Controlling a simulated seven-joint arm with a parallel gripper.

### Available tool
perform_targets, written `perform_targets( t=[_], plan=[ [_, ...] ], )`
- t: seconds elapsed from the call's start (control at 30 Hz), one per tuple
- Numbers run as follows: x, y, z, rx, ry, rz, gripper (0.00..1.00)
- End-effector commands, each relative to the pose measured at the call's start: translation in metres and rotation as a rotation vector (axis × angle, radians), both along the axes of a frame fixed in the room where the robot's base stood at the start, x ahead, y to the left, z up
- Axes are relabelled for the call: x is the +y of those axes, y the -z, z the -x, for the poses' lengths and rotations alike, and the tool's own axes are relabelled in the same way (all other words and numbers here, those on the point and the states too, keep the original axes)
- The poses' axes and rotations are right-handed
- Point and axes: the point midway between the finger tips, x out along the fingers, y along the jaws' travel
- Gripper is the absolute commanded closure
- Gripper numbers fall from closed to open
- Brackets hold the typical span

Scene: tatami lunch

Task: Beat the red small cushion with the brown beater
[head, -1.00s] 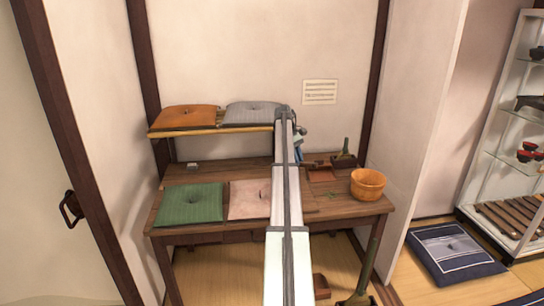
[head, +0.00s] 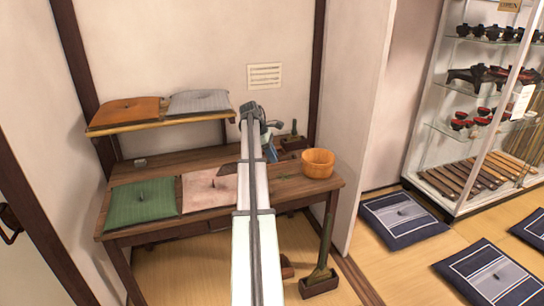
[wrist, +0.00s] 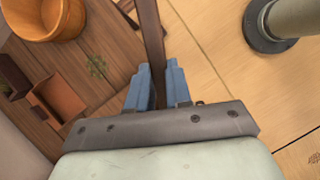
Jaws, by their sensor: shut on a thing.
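My gripper (wrist: 158,72), with blue fingers, is shut on the dark brown stick of the beater (wrist: 152,30) in the wrist view. The stick runs up out of the top of that view, and its far end is not seen there. In the head view my gripper (head: 270,152) is above the right half of the table, partly hidden by my arm. The red small cushion, a pale pinkish red, (head: 203,193) lies flat on the table, left of my arm. A dark brown patch shows at its upper right; I cannot tell whether it is the beater.
A green cushion (head: 140,203) lies left of the red one. Orange (head: 127,111) and grey (head: 200,102) cushions lie on the shelf above. A wooden tub (head: 318,163) stands at the table's right. Navy cushions (head: 403,220) and a glass cabinet (head: 470,140) are farther right.

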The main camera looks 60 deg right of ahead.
Motion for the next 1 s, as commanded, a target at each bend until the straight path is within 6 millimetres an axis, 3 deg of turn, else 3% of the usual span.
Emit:
perform_targets(
  t=[0.27, 0.6, 0.83, 1.0],
  plan=[
    [0.0, 0.01, 0.0, 0.0, 0.0, -0.001, 1.0],
    [0.001, 0.09, 0.0, 0.001, 0.002, -0.003, 1.0],
    [-0.001, 0.069, -0.001, -0.002, 0.002, 0.003, 1.0],
    [-0.001, 0.032, -0.001, -0.002, 0.002, 0.004, 1.0]
  ],
)
